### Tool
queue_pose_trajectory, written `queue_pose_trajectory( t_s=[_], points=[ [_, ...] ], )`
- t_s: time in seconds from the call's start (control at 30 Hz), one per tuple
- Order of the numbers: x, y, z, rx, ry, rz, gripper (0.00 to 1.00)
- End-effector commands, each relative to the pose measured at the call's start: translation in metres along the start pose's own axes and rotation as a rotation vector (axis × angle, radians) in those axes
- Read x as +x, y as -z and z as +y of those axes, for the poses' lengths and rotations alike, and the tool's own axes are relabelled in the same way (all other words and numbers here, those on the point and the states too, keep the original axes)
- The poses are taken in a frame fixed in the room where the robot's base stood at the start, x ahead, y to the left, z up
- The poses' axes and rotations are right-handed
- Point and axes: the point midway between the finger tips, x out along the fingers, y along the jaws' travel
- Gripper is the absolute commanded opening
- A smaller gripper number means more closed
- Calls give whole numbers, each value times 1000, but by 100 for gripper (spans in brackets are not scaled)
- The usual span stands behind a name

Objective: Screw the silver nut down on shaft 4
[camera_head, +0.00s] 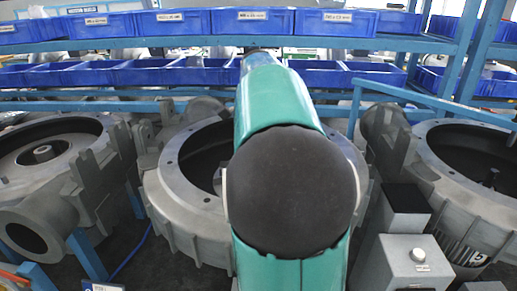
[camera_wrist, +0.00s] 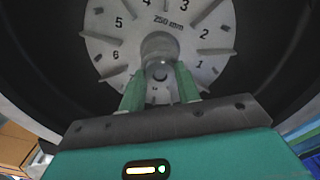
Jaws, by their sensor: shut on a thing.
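In the wrist view, my gripper (camera_wrist: 160,76) has its two green fingers on either side of a small grey round piece, which appears to be the silver nut (camera_wrist: 160,70). The fingers are shut on it. It sits in line with the round grey hub (camera_wrist: 160,46) at the middle of a finned disc (camera_wrist: 112,45) marked with numbers and "250 mm". The shaft itself and the thread are hidden, so I cannot tell how far down the nut sits. In the head view, my arm hides the gripper and much of the middle blower housing (camera_head: 180,205).
Open blower housings stand at left (camera_head: 92,160) and right (camera_head: 440,175). A dark wall (camera_wrist: 262,50) surrounds the disc. A grey box with a white button (camera_head: 418,254) stands at front right. Blue bins (camera_head: 250,20) fill the racks behind, with a blue rail (camera_head: 430,102) at right.

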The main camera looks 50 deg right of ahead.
Motion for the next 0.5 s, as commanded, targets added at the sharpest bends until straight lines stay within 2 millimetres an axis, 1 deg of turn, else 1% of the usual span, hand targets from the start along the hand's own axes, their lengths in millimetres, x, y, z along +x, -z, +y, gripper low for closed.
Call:
queue_pose_trajectory(
  t_s=[0.1,0.5],
  points=[
    [0,0,0,153,0,0,0],
    [1,0,0,675,-1,0,0]
  ],
)
